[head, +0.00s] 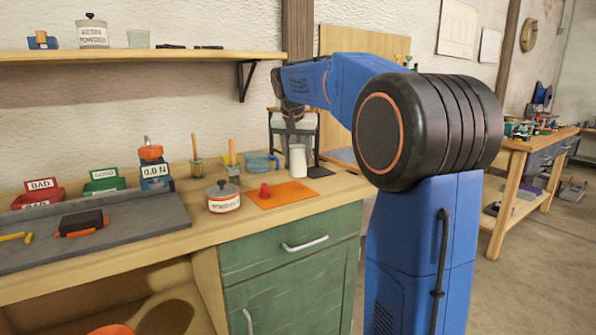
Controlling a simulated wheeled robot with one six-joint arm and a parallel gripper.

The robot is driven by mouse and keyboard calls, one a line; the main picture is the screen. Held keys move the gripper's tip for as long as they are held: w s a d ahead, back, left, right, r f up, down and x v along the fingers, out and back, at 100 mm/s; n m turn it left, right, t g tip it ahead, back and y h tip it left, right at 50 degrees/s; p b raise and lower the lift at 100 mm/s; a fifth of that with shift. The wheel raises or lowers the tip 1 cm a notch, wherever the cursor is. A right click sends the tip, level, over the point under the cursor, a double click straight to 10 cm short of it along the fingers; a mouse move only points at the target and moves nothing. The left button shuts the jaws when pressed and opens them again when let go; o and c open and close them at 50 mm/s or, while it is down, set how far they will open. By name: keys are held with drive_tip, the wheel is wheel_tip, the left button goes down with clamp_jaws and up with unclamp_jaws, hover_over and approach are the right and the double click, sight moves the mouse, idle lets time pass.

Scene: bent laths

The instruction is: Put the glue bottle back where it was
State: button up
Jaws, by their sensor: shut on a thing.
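A white cylindrical bottle (297,161), which I take for the glue bottle, is upright at the bench's right part, between an orange mat (285,194) and a small dark pad (320,172). My gripper (295,138) points down over the bottle and is shut on its top. The fingers are small and dark against the stool behind, so their exact grip is hard to see. I cannot tell whether the bottle's base touches the bench.
A red piece (264,191) lies on the orange mat. A lidded tin (223,198), brush jars (233,173) and a teal mug (257,163) stand nearby. A scale (155,172) and red and green bins (104,182) are further left. A shelf (150,56) hangs above.

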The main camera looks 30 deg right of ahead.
sight(298, 169)
drive_tip(key=shift+f, duration=2.1)
drive_tip(key=shift+f, duration=0.1)
drive_tip(key=o, duration=1.4)
drive_tip(key=shift+c, duration=0.2)
drive_tip(key=v, duration=1.1)
drive_tip(key=shift+s+a+r, duration=0.2)
drive_tip(key=shift+r, duration=0.35)
